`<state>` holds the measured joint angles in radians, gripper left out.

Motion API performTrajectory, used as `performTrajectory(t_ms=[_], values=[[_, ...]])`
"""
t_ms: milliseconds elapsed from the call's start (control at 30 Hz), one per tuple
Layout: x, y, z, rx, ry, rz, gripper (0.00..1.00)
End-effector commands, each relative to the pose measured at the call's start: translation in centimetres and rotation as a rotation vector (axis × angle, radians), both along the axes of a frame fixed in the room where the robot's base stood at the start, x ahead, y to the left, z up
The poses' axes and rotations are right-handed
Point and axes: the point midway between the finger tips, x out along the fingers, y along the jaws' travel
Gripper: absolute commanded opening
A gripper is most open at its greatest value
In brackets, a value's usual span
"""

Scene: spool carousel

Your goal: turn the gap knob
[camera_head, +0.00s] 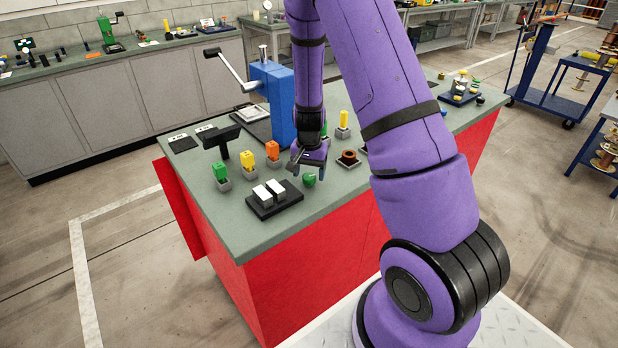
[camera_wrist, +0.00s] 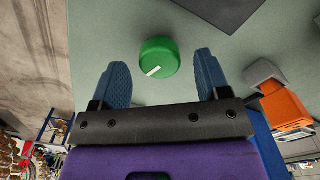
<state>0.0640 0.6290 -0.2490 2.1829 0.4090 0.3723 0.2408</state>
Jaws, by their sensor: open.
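The green knob (camera_wrist: 158,57) shows in the wrist view, round with a white pointer line on its top. It stands on the grey-green bench top and also shows in the head view (camera_head: 309,180), just below my gripper. My gripper (camera_wrist: 163,80) is open, with one blue finger to the left of the knob and one to the right. Both fingers are apart from the knob, and nothing is between them but the knob ahead. In the head view my gripper (camera_head: 307,160) hangs low over the bench.
A black block with two white pieces (camera_head: 276,197) stands near the bench's front. Green, yellow and orange pieces in grey holders (camera_head: 246,158) stand left of my gripper. A blue press (camera_head: 273,98) with a lever stands behind. A copper ring part (camera_head: 349,157) lies right of the knob.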

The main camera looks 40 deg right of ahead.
Motion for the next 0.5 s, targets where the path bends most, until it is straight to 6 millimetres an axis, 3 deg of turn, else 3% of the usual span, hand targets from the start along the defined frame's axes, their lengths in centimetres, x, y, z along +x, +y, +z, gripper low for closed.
performTrajectory(t_ms=[300,500], values=[[0.1,0.1,5.8,0.000,-0.003,0.001,0.69],[0.1,0.0,7.8,0.000,-0.003,0.001,0.69]])
